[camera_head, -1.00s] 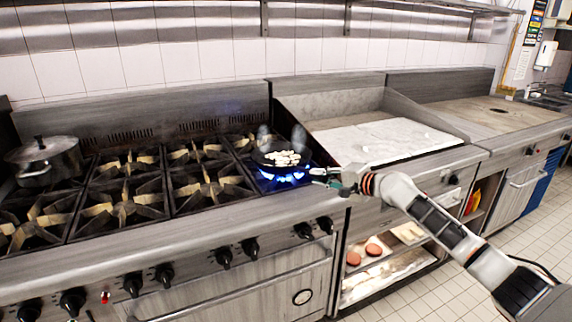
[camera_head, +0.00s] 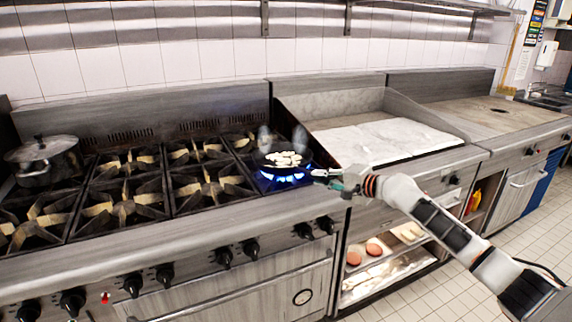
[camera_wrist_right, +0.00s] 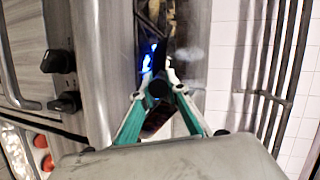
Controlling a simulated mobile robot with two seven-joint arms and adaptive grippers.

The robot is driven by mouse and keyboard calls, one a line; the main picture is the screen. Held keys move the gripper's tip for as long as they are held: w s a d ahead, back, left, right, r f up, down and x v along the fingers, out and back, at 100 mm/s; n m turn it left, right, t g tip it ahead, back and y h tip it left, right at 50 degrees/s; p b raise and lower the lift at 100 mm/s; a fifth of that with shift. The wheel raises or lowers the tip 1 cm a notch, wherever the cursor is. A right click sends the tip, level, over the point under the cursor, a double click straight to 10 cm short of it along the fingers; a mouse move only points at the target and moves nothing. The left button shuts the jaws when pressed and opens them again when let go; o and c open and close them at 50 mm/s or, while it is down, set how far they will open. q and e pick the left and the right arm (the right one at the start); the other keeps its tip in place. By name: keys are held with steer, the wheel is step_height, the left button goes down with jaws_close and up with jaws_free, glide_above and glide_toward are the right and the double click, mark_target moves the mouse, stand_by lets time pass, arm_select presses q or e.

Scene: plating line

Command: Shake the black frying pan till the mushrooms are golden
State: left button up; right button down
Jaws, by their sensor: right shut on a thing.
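The black frying pan (camera_head: 268,163) sits over a lit burner with blue flames (camera_head: 284,179) at the right end of the range. Pale mushroom pieces (camera_head: 283,158) lie in it, still whitish, and steam rises above. My right gripper (camera_head: 328,178) is at the pan's right side, shut on its handle. In the right wrist view the gripper (camera_wrist_right: 160,92) closes around the dark handle, and the blue flame shows just beyond. The pan's far part is mostly hidden there. My left gripper is not in view.
A lidded steel pot (camera_head: 44,160) stands on the far left burners. Several empty burner grates lie between it and the pan. A flat griddle (camera_head: 378,140) is to the right. Knobs (camera_head: 250,249) line the range front. Round reddish patties (camera_head: 374,249) lie on a shelf below.

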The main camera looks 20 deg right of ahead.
mark_target(328, 180)
steer(key=s, duration=0.2)
steer(key=shift+s+d, duration=0.35)
steer(key=shift+s, duration=0.05)
steer(key=shift+s+r, duration=0.1)
steer(key=shift+r, duration=0.25)
steer(key=shift+w+a+f, duration=0.1)
steer(key=shift+w+a, duration=0.1)
steer(key=shift+w, duration=0.9)
steer(key=shift+w+a+f, duration=0.1)
steer(key=shift+w+a, duration=0.05)
steer(key=shift+w, duration=0.95)
steer(key=shift+w+a+f, duration=0.1)
steer(key=shift+a, duration=0.05)
steer(key=shift+s+d+r, duration=0.25)
steer(key=shift+s+r, duration=0.05)
steer(key=shift+s, duration=0.15)
steer(key=shift+w+f, duration=0.15)
steer(key=shift+a, duration=0.1)
stand_by(2.2)
